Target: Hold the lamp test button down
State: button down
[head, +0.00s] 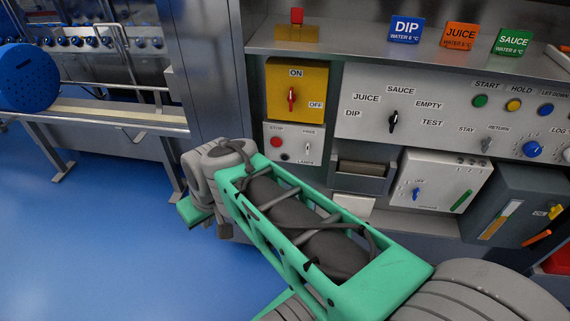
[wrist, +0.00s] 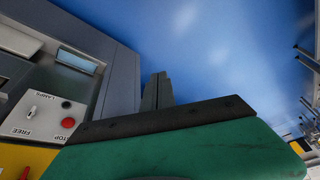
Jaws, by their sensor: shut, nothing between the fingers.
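The small panel (head: 292,144) marked STOP, FREE and LAMPS sits under the yellow ON/OFF switch plate. A small dark button (head: 285,157) lies beside the LAMPS label, below the red STOP button (head: 277,142). In the wrist view the panel (wrist: 45,118) is at the left, with the dark button (wrist: 66,104) near the red one. My gripper (wrist: 157,76) shows as two dark fingers close together, shut and empty. It is apart from the panel, to its right in the wrist view, with blue floor behind. In the head view my arm hides the fingers.
The yellow switch plate (head: 311,92) is above the panel. A selector panel (head: 430,110) and a white switch box (head: 438,180) are to the right. A bench (head: 110,118) with a blue drum (head: 28,78) stands left. The blue floor (head: 90,220) is clear.

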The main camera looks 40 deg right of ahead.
aim_at(285, 158)
jog(key=w+d+f+m+t+y+b, duration=0.1)
jog(key=w+d+f+m+t+b, duration=0.15)
jog(key=w+d+f+b, duration=0.5)
jog(key=w+d+f+m+t+b, duration=0.1)
jog(key=w+d+f+t+b, duration=0.35)
jog(key=d+f+b, duration=0.4)
jog(key=s+d+f+m+t+h+b, duration=0.1)
jog(key=d+f+m+t+b, duration=0.1)
jog(key=d+b, duration=0.2)
jog(key=s+d+f+m+t+h+b, duration=0.1)
jog(key=d+b, duration=0.4)
jog(key=d, duration=0.6)
jog(key=shift+s+f+m+t+h, duration=0.2)
jog(key=shift+f+m+t+h, duration=0.25)
jog(key=shift+m+t+h, duration=0.5)
jog(key=w+d, duration=0.5)
jog(key=d, duration=0.2)
jog(key=shift+w, duration=0.2)
